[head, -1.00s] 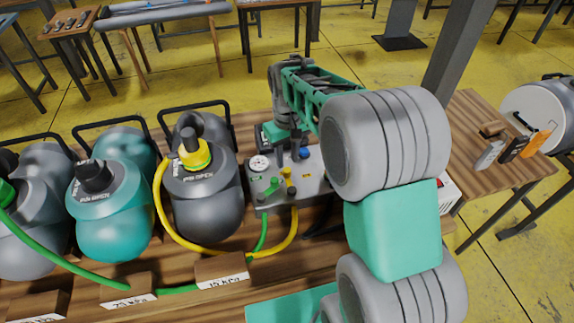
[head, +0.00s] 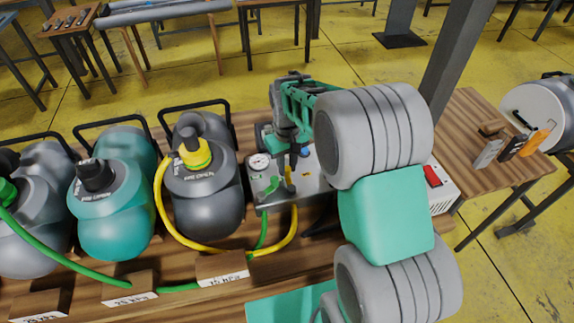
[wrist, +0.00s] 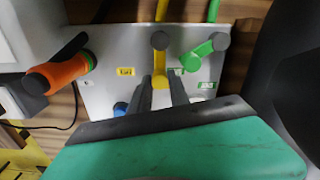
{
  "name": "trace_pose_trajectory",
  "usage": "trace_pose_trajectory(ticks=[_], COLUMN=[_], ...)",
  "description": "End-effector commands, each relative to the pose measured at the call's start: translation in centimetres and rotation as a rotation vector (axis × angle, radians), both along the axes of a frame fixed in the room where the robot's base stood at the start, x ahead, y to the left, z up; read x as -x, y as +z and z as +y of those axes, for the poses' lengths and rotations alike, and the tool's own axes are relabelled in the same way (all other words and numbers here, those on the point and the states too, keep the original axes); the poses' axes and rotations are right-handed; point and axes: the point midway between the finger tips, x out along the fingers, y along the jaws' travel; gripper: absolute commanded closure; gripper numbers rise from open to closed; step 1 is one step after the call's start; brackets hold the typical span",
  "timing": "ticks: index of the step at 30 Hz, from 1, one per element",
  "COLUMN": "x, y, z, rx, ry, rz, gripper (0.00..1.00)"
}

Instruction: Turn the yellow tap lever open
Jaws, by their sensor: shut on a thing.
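The yellow tap lever (wrist: 160,68) is on a grey metal panel (wrist: 115,95). In the wrist view it points from its grey pivot down toward my gripper, roughly in line with the yellow hose (wrist: 162,10). My gripper (wrist: 162,88) is shut on the yellow lever's free end, one dark finger on each side. In the head view my gripper (head: 290,168) reaches down onto the panel and hides part of the yellow lever (head: 288,174). A green lever (wrist: 203,53) sits right beside it in the wrist view, slanted, under a green hose (wrist: 213,10).
A pressure gauge (head: 260,163) is on the panel. An orange-handled part (wrist: 62,74) is at the panel's left in the wrist view. Several tanks (head: 205,195) stand left on the wooden bench, with hoses across its front. A white box with a red switch (head: 433,176) is at right.

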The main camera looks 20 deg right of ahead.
Motion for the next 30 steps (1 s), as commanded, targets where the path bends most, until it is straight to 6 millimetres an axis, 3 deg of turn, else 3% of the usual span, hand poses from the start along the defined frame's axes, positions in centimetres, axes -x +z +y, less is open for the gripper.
trace_pose_trajectory(ticks=[17, 30], x=[0.0, 0.4], y=[0.0, 0.1], z=[-0.4, -2.2], rx=[0.000, 0.000], ry=[-0.080, -0.435], rz=[-0.001, -0.002], gripper=[1.00, 1.00])
